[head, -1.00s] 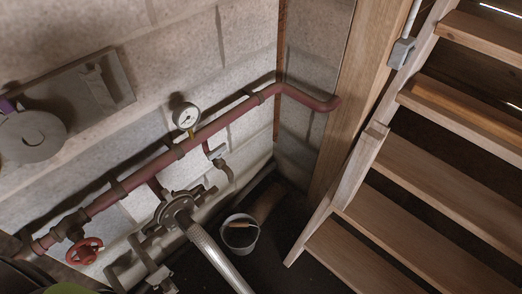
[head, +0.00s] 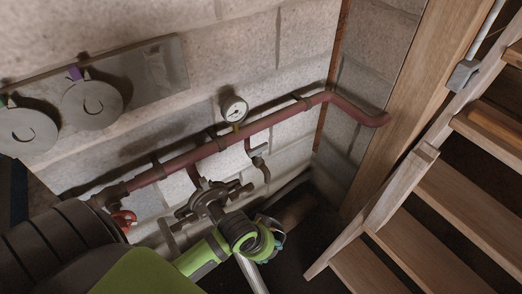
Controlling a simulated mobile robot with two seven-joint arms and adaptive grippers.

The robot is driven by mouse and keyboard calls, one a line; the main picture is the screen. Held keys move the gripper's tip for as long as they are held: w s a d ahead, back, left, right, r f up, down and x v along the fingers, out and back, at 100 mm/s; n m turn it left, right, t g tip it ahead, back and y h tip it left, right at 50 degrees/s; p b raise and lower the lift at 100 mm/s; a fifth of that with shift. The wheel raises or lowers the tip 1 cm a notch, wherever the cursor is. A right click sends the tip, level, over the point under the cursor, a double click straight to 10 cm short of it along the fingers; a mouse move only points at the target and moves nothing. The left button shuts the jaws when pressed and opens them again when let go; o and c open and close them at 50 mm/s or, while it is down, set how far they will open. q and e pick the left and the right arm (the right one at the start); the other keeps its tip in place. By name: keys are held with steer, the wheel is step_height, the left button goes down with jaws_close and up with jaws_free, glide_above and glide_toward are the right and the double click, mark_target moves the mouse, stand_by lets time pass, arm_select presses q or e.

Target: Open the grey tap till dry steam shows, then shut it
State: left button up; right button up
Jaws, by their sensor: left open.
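The grey tap (head: 258,151) sits on a short branch below the red pipe (head: 178,163), with a bent spout hanging down. No steam shows at the spout. My left arm reaches in from the lower left, and my left gripper (head: 272,240) is below the tap in the picture, apart from it. The gripper is open; its fingers are small and partly hidden by its own wrist. My right gripper is out of view. The bucket seen earlier under the spout is hidden behind my left gripper.
A pressure gauge (head: 235,109) stands on the red pipe. A red handwheel (head: 124,217) is partly covered by my arm. A flanged fitting (head: 207,197) is close beside my left wrist. Wooden stairs (head: 440,205) rise at the right. Two discs (head: 92,104) hang on a wall board.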

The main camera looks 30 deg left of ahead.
arm_select(q)
steer(key=w+r+m, duration=0.2)
steer(key=w+r, duration=0.1)
steer(key=w, duration=0.2)
steer(key=n, duration=0.2)
glide_toward(261, 147)
steer(key=x, duration=0.2)
steer(key=shift+a+f, duration=0.1)
steer(key=shift+f, duration=0.25)
steer(key=shift+m, duration=0.3)
steer(key=x, duration=0.7)
steer(key=shift+w+r, duration=0.15)
jaws_close()
